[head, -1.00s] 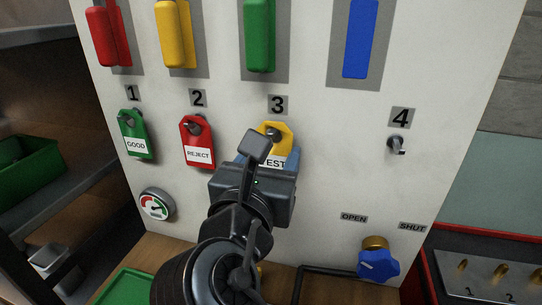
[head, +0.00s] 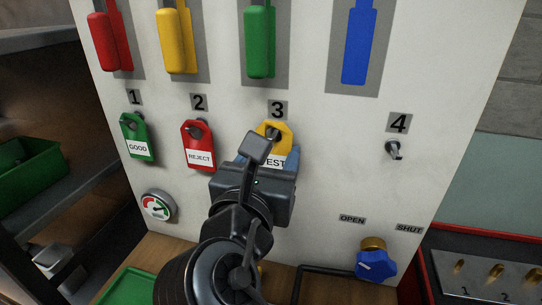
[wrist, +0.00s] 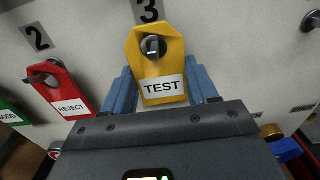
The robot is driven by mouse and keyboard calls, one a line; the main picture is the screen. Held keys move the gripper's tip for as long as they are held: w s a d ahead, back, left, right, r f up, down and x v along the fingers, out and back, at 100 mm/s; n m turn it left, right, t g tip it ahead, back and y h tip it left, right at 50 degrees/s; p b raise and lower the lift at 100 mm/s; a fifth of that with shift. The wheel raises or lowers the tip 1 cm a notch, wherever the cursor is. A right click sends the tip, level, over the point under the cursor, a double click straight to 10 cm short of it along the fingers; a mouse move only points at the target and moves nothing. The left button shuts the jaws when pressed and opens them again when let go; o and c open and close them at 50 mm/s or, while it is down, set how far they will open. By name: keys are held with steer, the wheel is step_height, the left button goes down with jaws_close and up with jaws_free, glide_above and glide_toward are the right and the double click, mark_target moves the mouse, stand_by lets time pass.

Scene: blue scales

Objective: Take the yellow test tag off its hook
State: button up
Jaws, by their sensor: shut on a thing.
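The yellow TEST tag (wrist: 158,70) hangs on the hook (wrist: 153,46) below the number 3 label, with the hook through its hole. In the head view, the top of the tag (head: 284,131) shows above my gripper, and my wrist hides much of its lower part. My gripper (wrist: 161,78) has its blue fingers on the left and right edges of the tag and is shut on it. The tag still rests against the panel side, around the hook.
A green GOOD tag (head: 137,137) hangs under 1 and a red REJECT tag (head: 198,145) under 2. Hook 4 (head: 393,150) is empty. Coloured handles line the panel top.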

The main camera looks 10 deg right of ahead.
steer(key=shift+s, duration=0.1)
stand_by(0.3)
steer(key=p+v, duration=0.3)
steer(key=v, duration=0.4)
steer(key=shift+s+a+r, duration=0.15)
steer(key=shift+s+r, duration=0.05)
steer(key=shift+s, duration=0.15)
stand_by(1.2)
